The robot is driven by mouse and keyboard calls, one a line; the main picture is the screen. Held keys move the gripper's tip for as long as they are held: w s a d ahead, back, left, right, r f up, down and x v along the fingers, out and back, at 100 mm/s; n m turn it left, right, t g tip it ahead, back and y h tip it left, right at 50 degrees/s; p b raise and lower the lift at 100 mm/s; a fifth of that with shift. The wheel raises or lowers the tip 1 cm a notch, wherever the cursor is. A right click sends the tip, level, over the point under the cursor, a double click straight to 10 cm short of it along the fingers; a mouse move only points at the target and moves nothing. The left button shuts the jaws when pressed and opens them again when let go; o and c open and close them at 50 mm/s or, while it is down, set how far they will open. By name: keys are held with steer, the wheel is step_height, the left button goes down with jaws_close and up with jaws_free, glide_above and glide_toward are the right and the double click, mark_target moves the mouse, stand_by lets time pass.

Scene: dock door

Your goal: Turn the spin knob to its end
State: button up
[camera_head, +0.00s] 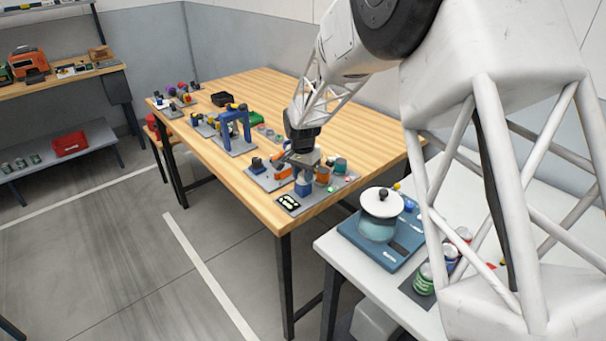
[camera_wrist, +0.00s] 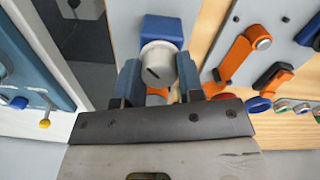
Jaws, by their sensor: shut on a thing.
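The spin knob (camera_wrist: 158,64) is a light grey round cap with a short dark mark on its face. In the wrist view it sits in front of a blue block (camera_wrist: 162,28) on a grey board. My gripper (camera_wrist: 159,78) has its two fingers on either side of the knob and is shut on it. In the head view my gripper (camera_head: 303,162) is over the near end of the wooden table, above a blue block (camera_head: 303,188). The knob itself is hard to make out there, largely hidden by the gripper.
Orange handles (camera_wrist: 238,58) stand close to the right of the knob in the wrist view. A blue arch (camera_head: 231,120) and several small fixtures stand farther back on the wooden table (camera_head: 270,85). A lidded pot (camera_head: 378,228) stands on the white table at right.

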mark_target(303, 174)
steer(key=m, duration=0.6)
steer(key=shift+m, duration=0.4)
steer(key=o, duration=0.9)
steer(key=shift+o, duration=0.2)
steer(key=shift+r, duration=0.1)
steer(key=shift+w+r, duration=0.1)
steer(key=shift+r, duration=3.75)
